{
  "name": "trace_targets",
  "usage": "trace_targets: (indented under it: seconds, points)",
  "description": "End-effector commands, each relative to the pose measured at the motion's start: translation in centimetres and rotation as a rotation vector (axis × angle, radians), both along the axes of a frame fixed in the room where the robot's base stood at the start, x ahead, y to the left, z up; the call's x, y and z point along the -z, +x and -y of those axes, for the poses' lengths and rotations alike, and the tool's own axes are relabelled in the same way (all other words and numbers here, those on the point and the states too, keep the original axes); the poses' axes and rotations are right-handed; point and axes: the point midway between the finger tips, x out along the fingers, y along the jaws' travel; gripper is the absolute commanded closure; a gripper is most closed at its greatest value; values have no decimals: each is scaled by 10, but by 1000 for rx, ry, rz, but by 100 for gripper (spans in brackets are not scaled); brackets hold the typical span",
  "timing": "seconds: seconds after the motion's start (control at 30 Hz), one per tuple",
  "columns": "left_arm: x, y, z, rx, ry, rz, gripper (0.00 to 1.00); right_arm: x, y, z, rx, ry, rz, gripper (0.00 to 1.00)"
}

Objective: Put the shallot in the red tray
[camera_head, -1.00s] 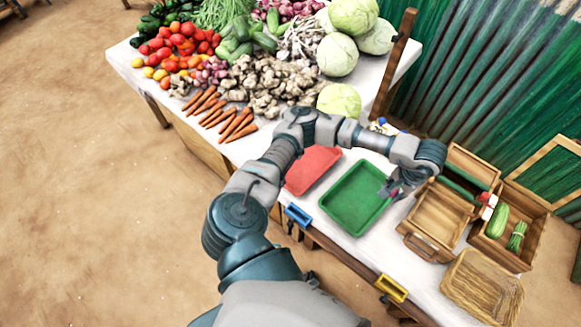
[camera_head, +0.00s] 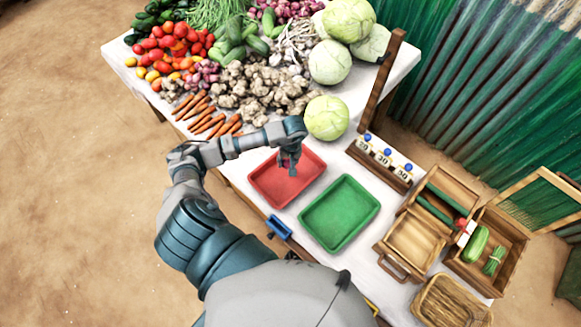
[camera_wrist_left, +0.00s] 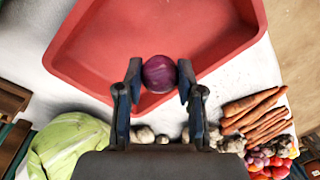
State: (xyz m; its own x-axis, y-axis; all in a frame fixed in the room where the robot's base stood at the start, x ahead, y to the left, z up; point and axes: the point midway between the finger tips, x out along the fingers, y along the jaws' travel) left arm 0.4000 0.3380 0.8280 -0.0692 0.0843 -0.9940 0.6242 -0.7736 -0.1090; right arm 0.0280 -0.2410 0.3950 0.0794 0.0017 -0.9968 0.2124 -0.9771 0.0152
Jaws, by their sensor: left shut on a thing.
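The shallot (camera_wrist_left: 159,73) is a round purple bulb between the fingertips of my left gripper (camera_wrist_left: 159,80) in the left wrist view. The gripper is shut on it. In the head view my left gripper (camera_head: 288,160) is over the red tray (camera_head: 268,188), near its back edge, and the shallot is too small to make out there. In the left wrist view the red tray (camera_wrist_left: 100,42) lies behind and below the shallot, with bare floor showing. My right gripper is not in view.
A green tray (camera_head: 341,213) sits right of the red one. A wooden rack with numbered weights (camera_head: 382,160) stands behind them. A cabbage (camera_head: 326,118) and heaped vegetables lie nearby. An open wooden box (camera_head: 416,240) and a crate with a cucumber (camera_head: 475,244) stand at right.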

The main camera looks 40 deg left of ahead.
Motion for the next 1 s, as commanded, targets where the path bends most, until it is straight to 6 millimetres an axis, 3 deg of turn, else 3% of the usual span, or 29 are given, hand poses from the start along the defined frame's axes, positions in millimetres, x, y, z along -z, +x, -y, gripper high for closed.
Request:
trace_targets:
  seconds: [0.1,0.5,0.97,1.0]
  points:
    - [25,0,1,-1,-2,-4,83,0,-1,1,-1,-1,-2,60]
    - [73,1,0,2,-5,-5,83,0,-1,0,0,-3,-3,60]
    - [79,2,0,5,-2,-2,83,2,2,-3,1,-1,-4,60]
    - [79,2,1,5,-2,-3,61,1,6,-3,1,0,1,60]
